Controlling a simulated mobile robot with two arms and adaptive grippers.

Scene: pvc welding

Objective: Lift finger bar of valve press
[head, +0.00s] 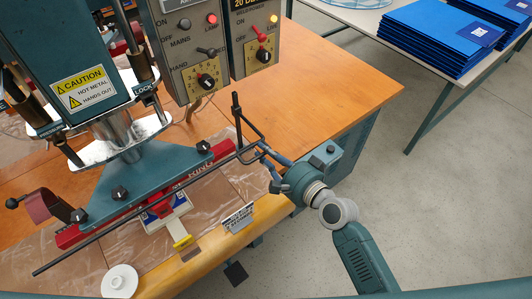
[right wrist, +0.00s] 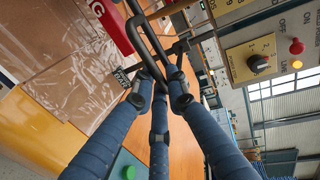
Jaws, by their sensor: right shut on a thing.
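The valve press (head: 125,165) stands on the wooden bench, with its red and teal weld bar low across the bench. The finger bar (head: 70,253) is a long thin dark rod slanting in front of the press; its right end joins a bent dark frame near the bench's front edge. My right gripper (head: 270,163) comes from the right and is shut on that frame. In the right wrist view the blue-wrapped fingers (right wrist: 163,88) close around the dark bar (right wrist: 147,40). Whether the finger bar is raised off the bench is hard to tell. My left gripper is not in view.
Control boxes with knobs (head: 208,80) stand behind the press. A caution label (head: 83,88) is on the press. Clear film lies on the bench (head: 330,85), with a small sign (head: 238,218) and a white roll (head: 120,281) at the front. Blue folders (head: 440,35) lie on another table.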

